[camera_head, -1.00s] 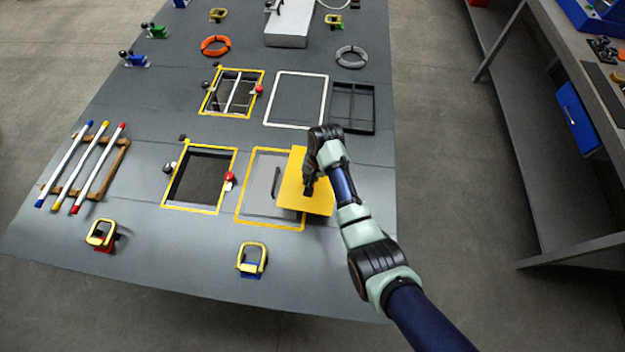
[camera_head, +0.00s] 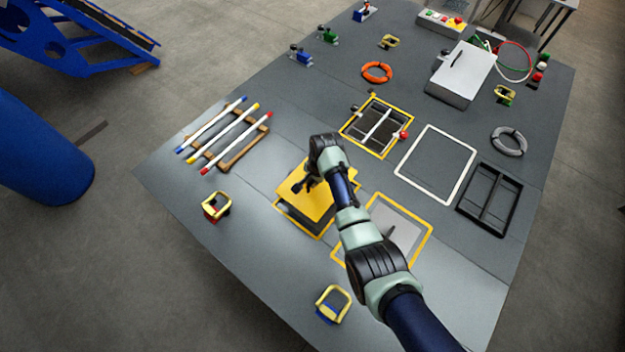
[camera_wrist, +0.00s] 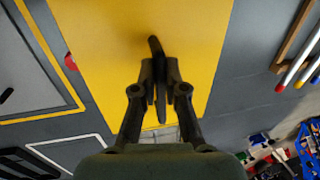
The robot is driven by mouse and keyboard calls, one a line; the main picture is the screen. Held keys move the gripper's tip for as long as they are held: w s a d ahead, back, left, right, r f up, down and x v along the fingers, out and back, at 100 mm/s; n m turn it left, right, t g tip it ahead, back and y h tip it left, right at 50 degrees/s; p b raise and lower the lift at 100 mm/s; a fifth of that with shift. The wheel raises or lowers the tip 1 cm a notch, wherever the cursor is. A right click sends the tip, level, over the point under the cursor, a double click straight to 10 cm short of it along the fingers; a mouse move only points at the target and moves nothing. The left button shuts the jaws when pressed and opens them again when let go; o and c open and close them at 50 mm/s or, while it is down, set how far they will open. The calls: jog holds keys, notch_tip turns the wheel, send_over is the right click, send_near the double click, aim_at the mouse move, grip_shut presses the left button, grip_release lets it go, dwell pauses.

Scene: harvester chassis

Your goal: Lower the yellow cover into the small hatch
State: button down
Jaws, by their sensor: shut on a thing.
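The flat yellow cover (camera_head: 312,206) is held by its dark handle (camera_wrist: 153,48) in my gripper (camera_head: 309,184). In the wrist view my gripper (camera_wrist: 160,72) is shut on that handle, and the yellow cover (camera_wrist: 100,55) fills the upper middle. In the head view the cover overlaps the small yellow-framed hatch (camera_head: 298,226). A dark strip of the opening and the near side of its frame show past the cover's near edge. The rest of the hatch is hidden by the cover and my arm. The gap between cover and frame cannot be judged.
A grey panel in a yellow frame (camera_head: 425,236) lies right of the hatch, partly behind my arm. A barred hatch (camera_head: 378,128) stands beyond. Rods on a wooden rack (camera_head: 232,146) lie left. A red knob (camera_wrist: 70,61) shows beside the cover in the wrist view.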

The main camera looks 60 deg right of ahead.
jog(key=shift+s+r, duration=0.1)
jog(key=shift+s, duration=0.05)
jog(key=shift+f+b, duration=3.3)
jog(key=shift+f, duration=1.2)
jog(key=shift+f, duration=0.1)
jog(key=shift+f+b, duration=0.6)
jog(key=shift+f, duration=0.05)
grip_release()
